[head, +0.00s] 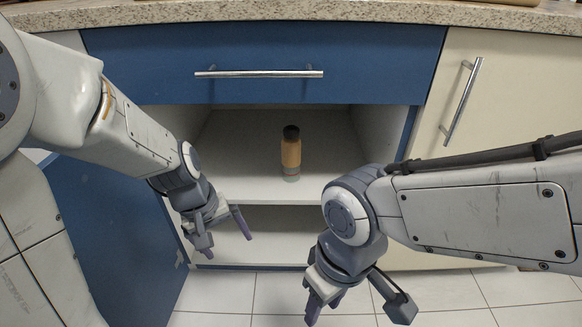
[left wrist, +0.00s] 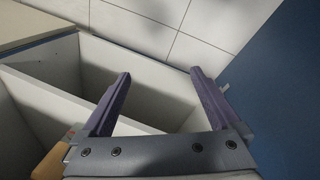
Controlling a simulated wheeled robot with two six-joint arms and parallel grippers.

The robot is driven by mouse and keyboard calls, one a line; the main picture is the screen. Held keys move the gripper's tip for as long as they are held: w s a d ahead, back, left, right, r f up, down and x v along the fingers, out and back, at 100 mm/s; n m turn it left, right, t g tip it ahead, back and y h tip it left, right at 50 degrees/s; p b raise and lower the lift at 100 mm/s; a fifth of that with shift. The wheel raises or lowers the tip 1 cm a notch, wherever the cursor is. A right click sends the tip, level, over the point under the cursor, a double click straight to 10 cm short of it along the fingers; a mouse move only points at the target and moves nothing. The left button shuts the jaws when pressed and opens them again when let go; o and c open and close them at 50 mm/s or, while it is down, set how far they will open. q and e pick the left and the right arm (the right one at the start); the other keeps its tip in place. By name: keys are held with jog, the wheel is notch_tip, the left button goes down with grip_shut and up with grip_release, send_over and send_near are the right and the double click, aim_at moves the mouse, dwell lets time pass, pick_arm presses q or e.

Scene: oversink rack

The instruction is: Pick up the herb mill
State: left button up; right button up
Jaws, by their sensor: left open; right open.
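The herb mill (head: 291,155) stands upright on the upper shelf of the open cabinet in the head view. It has a dark cap, an orange-brown body and a pale greenish base. My left gripper (head: 226,241) is open and empty, in front of the cabinet opening, to the left of the mill and lower than it. Its two fingers also show apart in the left wrist view (left wrist: 160,85), with nothing between them. My right gripper (head: 355,312) is open and empty, low in front of the cabinet and to the right of the mill.
The shelf (head: 238,183) is clear around the mill. A closed blue drawer (head: 150,60) with a bar handle (head: 258,73) lies above the opening, under a speckled countertop (head: 300,13). The blue door (head: 110,235) stands open at left. A closed cream door (head: 510,100) is at right.

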pick_arm(q)
jog(key=w+d+n+h, duration=0.2)
jog(key=w+n, duration=0.3)
jog(key=n, duration=0.1)
jog(key=n+t+h, duration=0.5)
jog(key=n+h, duration=0.3)
jog(key=n, duration=0.4)
send_near(284, 145)
jog(key=w+d+f, duration=0.3)
jog(key=d, duration=0.1)
jog(key=shift+n, duration=0.4)
jog(key=b+x, duration=0.1)
jog(key=x, duration=0.1)
jog(key=b+x, duration=0.2)
jog(key=x, duration=0.1)
jog(key=shift+w, duration=0.35)
jog(key=b+x, duration=0.4)
jog(key=shift+s+d+f, duration=0.15)
jog(key=shift+s+f, duration=0.15)
jog(key=shift+s, duration=0.05)
jog(key=shift+w+d, duration=0.25)
jog(key=shift+d, duration=0.15)
grip_shut()
